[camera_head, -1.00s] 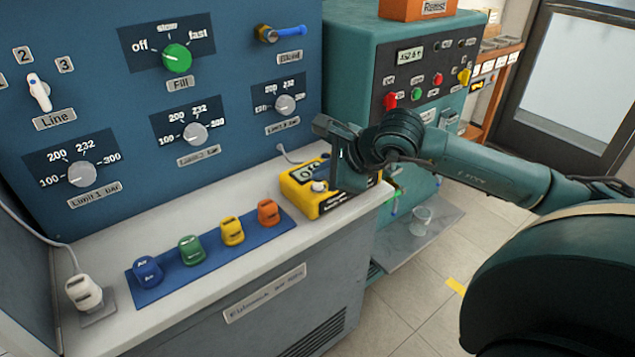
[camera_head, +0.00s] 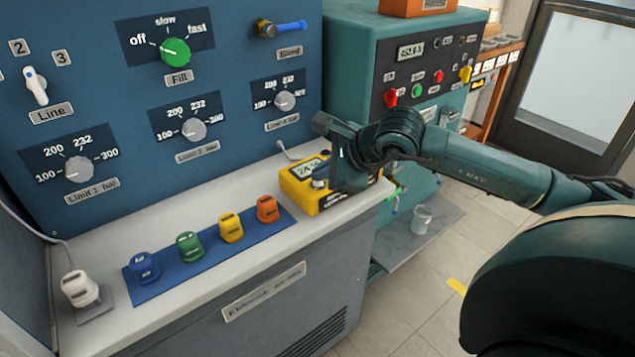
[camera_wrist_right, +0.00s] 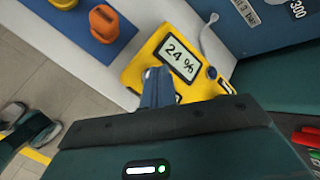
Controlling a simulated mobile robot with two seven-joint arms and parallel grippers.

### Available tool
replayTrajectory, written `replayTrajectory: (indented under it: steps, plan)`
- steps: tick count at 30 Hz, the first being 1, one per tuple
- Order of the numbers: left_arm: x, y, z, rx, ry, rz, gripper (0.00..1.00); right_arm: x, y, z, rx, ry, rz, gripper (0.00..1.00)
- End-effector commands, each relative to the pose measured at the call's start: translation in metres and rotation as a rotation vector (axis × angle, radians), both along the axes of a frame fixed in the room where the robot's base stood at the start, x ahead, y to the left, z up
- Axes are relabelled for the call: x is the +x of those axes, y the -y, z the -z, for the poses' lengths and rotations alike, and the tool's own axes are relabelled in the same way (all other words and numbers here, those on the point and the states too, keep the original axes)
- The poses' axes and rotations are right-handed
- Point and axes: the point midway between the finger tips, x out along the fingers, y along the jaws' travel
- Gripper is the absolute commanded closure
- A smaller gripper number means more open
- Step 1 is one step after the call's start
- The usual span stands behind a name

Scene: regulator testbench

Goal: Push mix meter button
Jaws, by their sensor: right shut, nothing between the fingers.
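The mix meter (camera_head: 303,199) is a yellow box on the white bench top, near its right end. In the wrist view the meter (camera_wrist_right: 139,72) shows a display (camera_wrist_right: 178,54) reading 24 %. My right gripper (camera_head: 346,182) points down at the meter; its closed fingertips (camera_wrist_right: 157,82) overlap the face beside the display. A small round knob or button (camera_head: 319,184) shows left of the fingers in the head view. The fingers hide part of the meter's face, and I cannot tell whether they touch it. My left gripper is not in view.
A blue mat (camera_head: 181,272) with blue, green, yellow and orange caps lies left of the meter. The blue panel with knobs rises behind the bench. A teal machine (camera_head: 355,64) stands to the right, with a cup (camera_head: 421,219) on a low shelf.

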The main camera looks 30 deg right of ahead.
Motion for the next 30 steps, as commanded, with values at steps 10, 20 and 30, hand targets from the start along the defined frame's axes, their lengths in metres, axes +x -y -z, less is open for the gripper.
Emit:
replayTrajectory:
  steps: [10, 20, 30]
  plan:
    - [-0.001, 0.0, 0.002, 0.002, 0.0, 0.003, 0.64, 0.0, 0.0, 0.002, -0.001, -0.003, 0.0, 1.0]
    - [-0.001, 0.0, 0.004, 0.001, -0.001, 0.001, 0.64, 0.0, 0.001, -0.006, -0.002, -0.001, 0.0, 1.0]
    - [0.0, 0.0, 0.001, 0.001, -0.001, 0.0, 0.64, 0.0, 0.0, -0.01, -0.001, -0.001, 0.001, 1.0]
